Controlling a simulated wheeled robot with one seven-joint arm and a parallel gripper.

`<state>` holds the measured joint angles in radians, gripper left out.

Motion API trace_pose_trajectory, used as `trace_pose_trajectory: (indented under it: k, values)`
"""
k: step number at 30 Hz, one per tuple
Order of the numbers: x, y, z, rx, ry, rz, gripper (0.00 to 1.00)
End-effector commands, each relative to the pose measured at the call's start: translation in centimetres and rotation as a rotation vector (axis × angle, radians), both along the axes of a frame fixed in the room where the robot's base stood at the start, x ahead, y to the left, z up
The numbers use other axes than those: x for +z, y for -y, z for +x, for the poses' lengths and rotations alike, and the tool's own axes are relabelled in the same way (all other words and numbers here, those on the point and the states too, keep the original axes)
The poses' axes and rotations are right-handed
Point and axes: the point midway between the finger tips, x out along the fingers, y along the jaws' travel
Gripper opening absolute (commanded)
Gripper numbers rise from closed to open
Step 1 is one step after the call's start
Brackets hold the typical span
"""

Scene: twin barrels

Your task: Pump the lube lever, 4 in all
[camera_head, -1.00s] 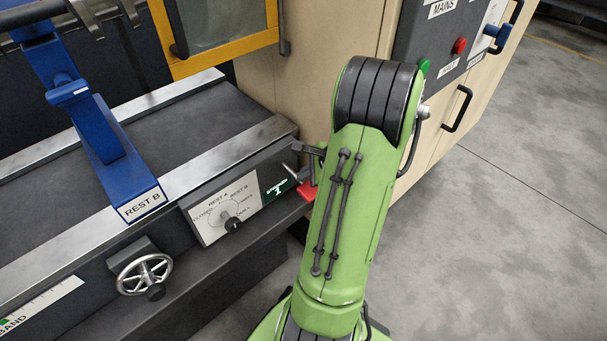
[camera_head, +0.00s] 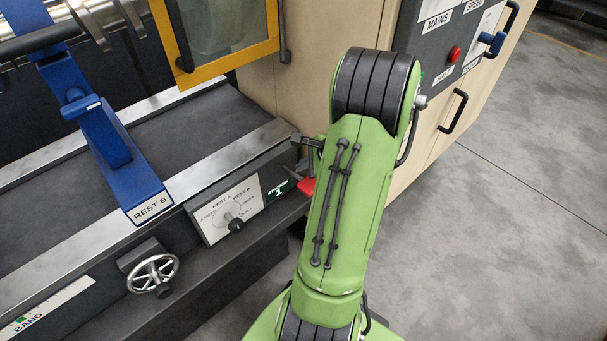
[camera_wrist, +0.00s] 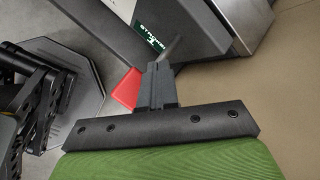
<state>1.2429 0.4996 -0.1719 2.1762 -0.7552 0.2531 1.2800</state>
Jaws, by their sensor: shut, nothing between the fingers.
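A red piece (camera_head: 306,187), which looks like the lube lever's grip, sits at the right end of the machine's front ledge. It shows in the wrist view (camera_wrist: 127,90), just left of my fingers. A thin grey rod (camera_wrist: 175,46) shows beyond my fingertips; I cannot tell whether it touches them. My gripper (camera_head: 312,143) is shut and empty, just above the red piece in the head view, partly hidden by my green arm. Its dark fingers also show in the wrist view (camera_wrist: 158,82). A green strokes counter (camera_head: 279,190) is left of the red piece; its figure is too small to read surely.
A dial panel (camera_head: 225,212) and a handwheel (camera_head: 153,274) are on the machine's front, left of the counter. The blue Rest B (camera_head: 110,145) stands above. A beige cabinet (camera_head: 300,95) stands behind my gripper. The grey floor (camera_head: 500,230) at right is clear.

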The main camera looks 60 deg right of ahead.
Motion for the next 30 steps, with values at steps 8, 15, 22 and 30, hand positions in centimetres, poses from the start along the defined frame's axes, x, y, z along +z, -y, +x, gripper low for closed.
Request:
trace_pose_trajectory:
  k: [8,15,22,30]
  values:
    - [0.6,0.0,0.1,0.0,0.001,0.001,0.0]
    - [3.2,0.1,0.4,0.0,0.001,0.001,0.0]
    - [5.1,0.1,0.7,0.0,0.001,0.001,0.0]
    - [4.8,0.1,0.7,0.0,0.001,0.001,0.0]
